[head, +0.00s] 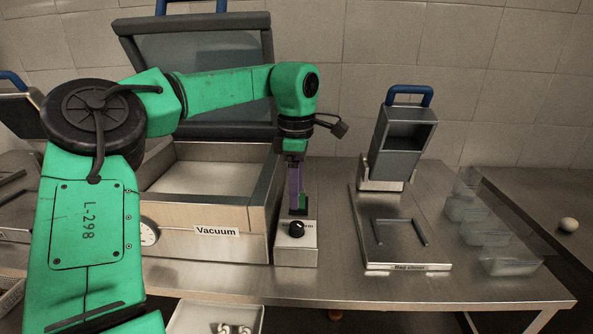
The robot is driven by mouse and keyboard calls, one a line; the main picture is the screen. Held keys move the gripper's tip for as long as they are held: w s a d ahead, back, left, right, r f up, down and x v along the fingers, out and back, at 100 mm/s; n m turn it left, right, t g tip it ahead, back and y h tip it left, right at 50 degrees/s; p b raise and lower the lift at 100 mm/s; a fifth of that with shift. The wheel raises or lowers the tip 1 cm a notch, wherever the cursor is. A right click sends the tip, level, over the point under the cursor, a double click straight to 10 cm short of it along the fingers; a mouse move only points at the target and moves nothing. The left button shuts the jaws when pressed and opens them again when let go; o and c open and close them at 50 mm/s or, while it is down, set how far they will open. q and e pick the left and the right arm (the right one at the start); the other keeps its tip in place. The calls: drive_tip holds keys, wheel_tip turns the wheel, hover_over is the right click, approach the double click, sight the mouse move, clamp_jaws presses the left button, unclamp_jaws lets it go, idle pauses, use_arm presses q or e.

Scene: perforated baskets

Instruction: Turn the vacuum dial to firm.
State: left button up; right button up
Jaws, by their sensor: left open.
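The vacuum dial is a black round knob (296,229) on a small metal box (297,254). The box stands at the right front corner of the vacuum machine (217,213), which bears a "Vacuum" label. The box's own lettering is mostly hidden, so I cannot read the dial's setting. My left gripper (299,212) points down just above and behind the knob. Its fingers are open, and I cannot tell whether they touch the knob. The machine's lid stands raised. My right gripper is not in view.
A bag closer (405,266) with a grey upright holder (402,140) stands to the right. Clear trays (487,236) and a small round white object (568,224) lie further right. A tray (214,318) with white pieces is at the front bottom.

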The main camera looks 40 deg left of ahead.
use_arm(q)
wheel_tip(320, 180, up, 6)
drive_tip(key=shift+f, duration=0.15)
